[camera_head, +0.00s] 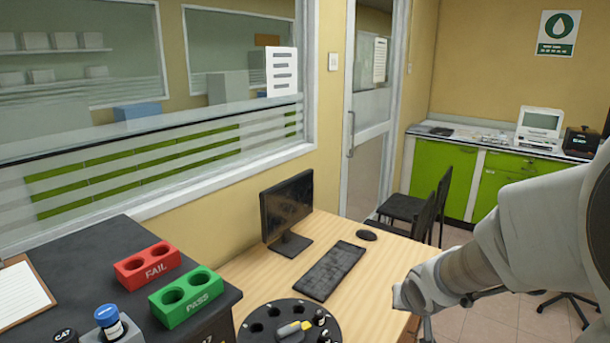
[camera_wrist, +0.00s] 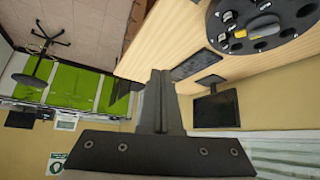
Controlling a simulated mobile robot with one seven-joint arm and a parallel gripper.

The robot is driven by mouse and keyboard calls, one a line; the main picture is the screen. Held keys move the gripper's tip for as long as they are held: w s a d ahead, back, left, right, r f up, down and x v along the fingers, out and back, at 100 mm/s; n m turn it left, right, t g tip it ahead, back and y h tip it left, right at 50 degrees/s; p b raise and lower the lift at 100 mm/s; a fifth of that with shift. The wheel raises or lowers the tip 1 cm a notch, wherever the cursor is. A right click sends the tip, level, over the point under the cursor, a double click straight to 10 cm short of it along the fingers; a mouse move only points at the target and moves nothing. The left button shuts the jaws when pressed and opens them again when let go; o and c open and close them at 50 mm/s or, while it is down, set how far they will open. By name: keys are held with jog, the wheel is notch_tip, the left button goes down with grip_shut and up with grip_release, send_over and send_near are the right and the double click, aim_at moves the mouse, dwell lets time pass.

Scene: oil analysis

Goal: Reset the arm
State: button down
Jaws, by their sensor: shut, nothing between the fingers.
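My arm (camera_head: 500,250) reaches in from the right in the head view, over the right side of the wooden desk. My gripper (camera_wrist: 157,76) shows in the wrist view with its two dark fingers together and nothing between them. Its fingertips do not show clearly in the head view. The wrist view is turned, with the desk at the top and the green cabinets at the left. The gripper appears to touch nothing.
A black round carousel (camera_head: 255,325) with vials stands on the desk (camera_head: 360,285), by a keyboard (camera_head: 332,270) and monitor (camera_head: 287,212). A red FAIL block (camera_head: 147,265) and green PASS block (camera_head: 185,297) sit left. Chairs (camera_head: 425,213) stand behind the desk.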

jog(key=s+a+r, duration=0.2)
jog(key=s+r, duration=0.2)
jog(key=s, duration=0.3)
jog(key=s+a+r+n+g+y, duration=0.1)
jog(key=s+a+r, duration=0.1)
jog(key=s, duration=0.5)
jog(key=s+a+r, duration=0.2)
jog(key=s+r, duration=0.3)
jog(key=s, duration=0.2)
jog(key=shift+r+n+g, duration=0.3)
jog(key=shift+n+g, duration=0.1)
dwell(1.1)
